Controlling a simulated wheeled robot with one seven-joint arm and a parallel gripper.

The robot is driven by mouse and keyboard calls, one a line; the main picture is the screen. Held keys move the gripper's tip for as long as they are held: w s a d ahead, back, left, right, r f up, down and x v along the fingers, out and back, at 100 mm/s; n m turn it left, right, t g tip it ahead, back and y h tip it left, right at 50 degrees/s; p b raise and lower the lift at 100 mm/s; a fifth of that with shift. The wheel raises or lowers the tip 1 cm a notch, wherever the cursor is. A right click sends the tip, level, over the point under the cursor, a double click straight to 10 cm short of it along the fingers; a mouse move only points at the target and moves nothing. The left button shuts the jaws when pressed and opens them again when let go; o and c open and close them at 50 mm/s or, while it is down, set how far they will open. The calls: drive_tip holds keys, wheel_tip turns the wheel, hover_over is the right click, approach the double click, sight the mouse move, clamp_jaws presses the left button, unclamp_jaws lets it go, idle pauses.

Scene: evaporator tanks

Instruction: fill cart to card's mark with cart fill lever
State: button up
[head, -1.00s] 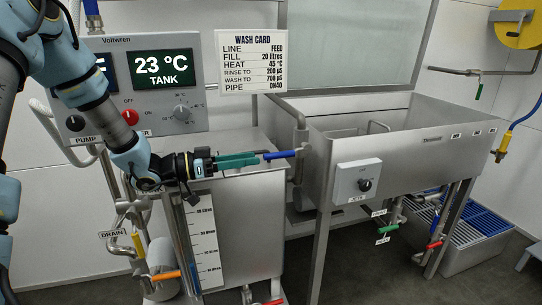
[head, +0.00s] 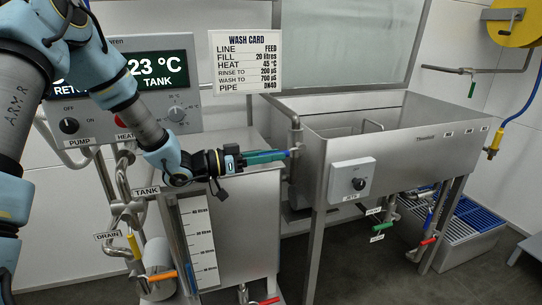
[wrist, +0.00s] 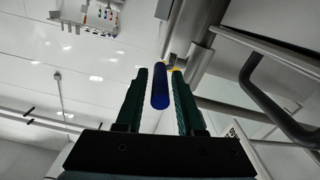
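The cart fill lever, a blue handle (head: 286,152), sits on a pipe at the left end of the sink. My gripper (head: 268,156) is at the handle. In the wrist view the blue handle (wrist: 160,88) lies between the two green fingers of my gripper (wrist: 160,78), with narrow gaps on both sides, so they look open around it. The wash card (head: 245,62) reads FILL 20 litres. The cart tank (head: 245,225) stands below my arm with a litre scale (head: 203,240) on its front. The liquid level is not clear to me.
The steel sink (head: 400,140) with a control box (head: 352,180) stands to the right. The cart's panel (head: 160,85) shows 23 °C TANK. Orange (head: 163,276), red (head: 269,301) and green (head: 377,238) valve handles sit low down.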

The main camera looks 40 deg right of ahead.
clamp_jaws()
idle(1.1)
